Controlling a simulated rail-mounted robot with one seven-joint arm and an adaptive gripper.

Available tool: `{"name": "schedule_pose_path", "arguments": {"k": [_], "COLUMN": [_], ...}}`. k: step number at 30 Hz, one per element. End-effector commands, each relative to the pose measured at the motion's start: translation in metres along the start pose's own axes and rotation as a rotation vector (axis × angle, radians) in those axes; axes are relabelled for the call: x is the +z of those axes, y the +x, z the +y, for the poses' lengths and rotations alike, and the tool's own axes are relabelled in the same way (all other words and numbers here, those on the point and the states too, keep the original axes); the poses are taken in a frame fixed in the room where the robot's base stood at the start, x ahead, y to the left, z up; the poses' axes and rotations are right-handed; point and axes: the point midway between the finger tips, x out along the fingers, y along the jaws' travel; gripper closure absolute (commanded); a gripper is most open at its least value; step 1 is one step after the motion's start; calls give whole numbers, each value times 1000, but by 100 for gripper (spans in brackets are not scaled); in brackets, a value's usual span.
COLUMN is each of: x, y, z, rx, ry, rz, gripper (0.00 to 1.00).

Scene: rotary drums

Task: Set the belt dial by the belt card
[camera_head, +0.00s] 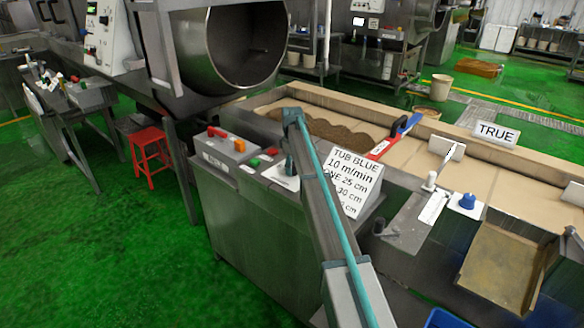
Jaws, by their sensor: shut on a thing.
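The belt card (352,180) is a white sign leaning on the steel cabinet top. It reads "TUB BLUE", "10 m/min", "ONE 25 cm", with lower lines partly covered by my arm. A white plate (280,180), which looks like the belt dial's face, lies on the cabinet top left of the card. My gripper (290,168) points down over this plate, partly hidden behind my arm. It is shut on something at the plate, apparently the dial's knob. The knob and its setting cannot be seen.
Behind is a long belt (400,155) with brown granules, blue and red handled parts and a "TRUE" sign (496,133). A blue knob (467,201) sits right. A large drum (240,45) hangs behind.

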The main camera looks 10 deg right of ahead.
Motion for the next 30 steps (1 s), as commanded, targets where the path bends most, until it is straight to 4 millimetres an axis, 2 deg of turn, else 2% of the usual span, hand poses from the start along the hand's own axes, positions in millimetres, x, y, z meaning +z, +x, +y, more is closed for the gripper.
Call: {"name": "schedule_pose_path", "arguments": {"k": [11, 30], "x": [0, 0], "y": [1, 1], "z": [0, 1], "rx": [-1, -1], "ry": [155, 734], "rz": [0, 0], "gripper": [87, 87]}}
